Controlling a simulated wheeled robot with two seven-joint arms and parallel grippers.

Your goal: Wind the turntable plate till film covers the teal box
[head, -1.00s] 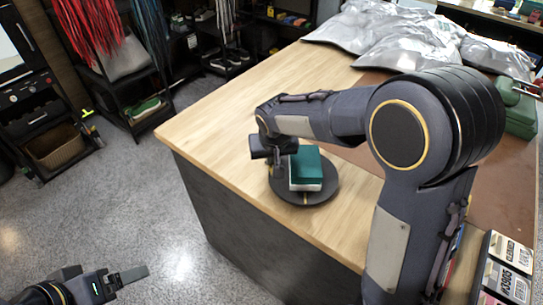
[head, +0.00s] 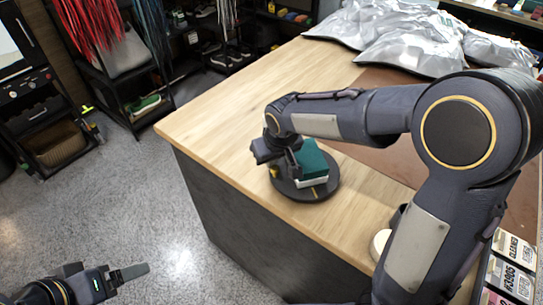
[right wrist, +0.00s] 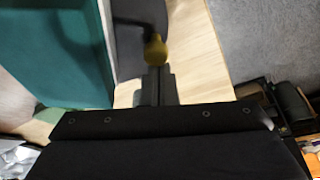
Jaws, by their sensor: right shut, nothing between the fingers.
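The teal box (head: 310,162) sits on the round black turntable plate (head: 325,188) near the table's front left edge. A pale band shows along its lower side; I cannot tell whether this is film. The box also shows large in the right wrist view (right wrist: 55,50). A yellow knob (right wrist: 155,50) is at the plate's rim, just past the fingertips of my right gripper (right wrist: 155,85). That gripper is shut and empty, close beside the box and knob; I cannot tell whether it touches the knob. My left gripper (head: 132,272) hangs over the floor, away from the table; its jaw gap is unclear.
Silvery bags (head: 400,35) lie at the table's far end. A white round item (head: 380,245) stands near the front edge, partly behind my right arm. Labelled cards (head: 512,262) are at the right. The wooden top (head: 235,95) behind the plate is clear.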

